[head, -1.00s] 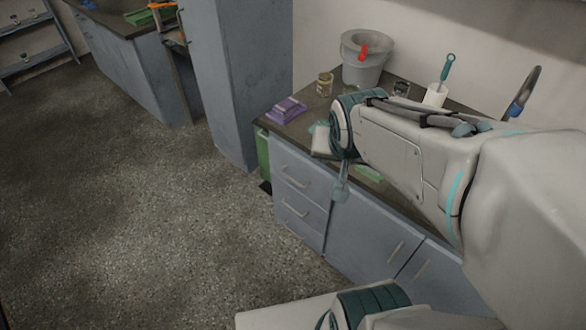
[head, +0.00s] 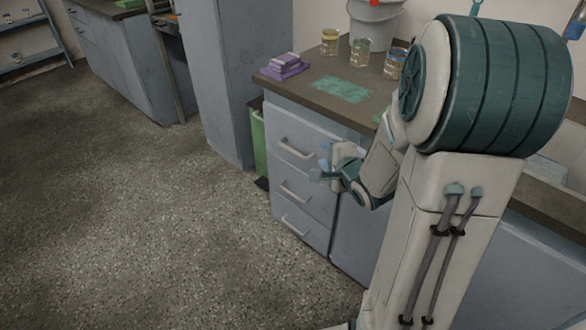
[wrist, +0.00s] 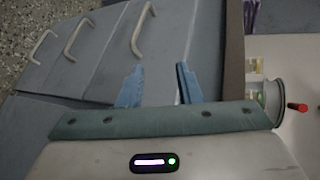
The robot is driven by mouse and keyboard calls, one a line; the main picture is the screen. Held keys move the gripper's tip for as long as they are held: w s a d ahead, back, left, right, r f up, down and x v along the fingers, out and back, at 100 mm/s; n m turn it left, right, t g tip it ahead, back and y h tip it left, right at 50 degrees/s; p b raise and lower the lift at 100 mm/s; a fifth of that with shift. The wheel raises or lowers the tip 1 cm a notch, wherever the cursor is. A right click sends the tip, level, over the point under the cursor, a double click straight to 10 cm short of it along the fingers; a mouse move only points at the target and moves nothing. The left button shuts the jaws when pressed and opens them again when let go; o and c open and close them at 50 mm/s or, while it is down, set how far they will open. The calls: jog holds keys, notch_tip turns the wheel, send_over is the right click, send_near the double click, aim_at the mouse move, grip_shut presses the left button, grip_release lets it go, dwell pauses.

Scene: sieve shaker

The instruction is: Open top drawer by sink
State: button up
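The top drawer (head: 314,137) is the upper of three blue-grey drawers at the left end of the counter, and it looks shut. Its bar handle (head: 296,149) also shows in the wrist view (wrist: 143,32), where the unit appears turned sideways. My gripper (head: 320,170) is in front of the drawers, a little right of and below the top handle in the head view. In the wrist view its two blue fingers (wrist: 158,78) are apart with nothing between them. The top handle lies ahead of them, not between them.
The middle handle (head: 294,191) and bottom handle (head: 294,224) are below. A green bin (head: 259,145) stands left of the drawers. The countertop (head: 310,92) holds purple items (head: 284,66), glass beakers (head: 360,52) and a bucket (head: 375,22). The floor at left is clear.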

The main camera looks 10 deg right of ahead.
aim_at(294, 152)
notch_tip(294, 152, down, 7)
jog(key=a+m+t+y+b, duration=0.1)
jog(key=m+t+y+b, duration=0.1)
jog(key=m+b, duration=0.15)
jog(key=b+x, duration=0.5)
jog(key=x, duration=0.8)
jog(key=shift+w+a+f, duration=0.15)
jog(key=shift+w+a, duration=0.1)
jog(key=shift+w, duration=0.1)
grip_shut()
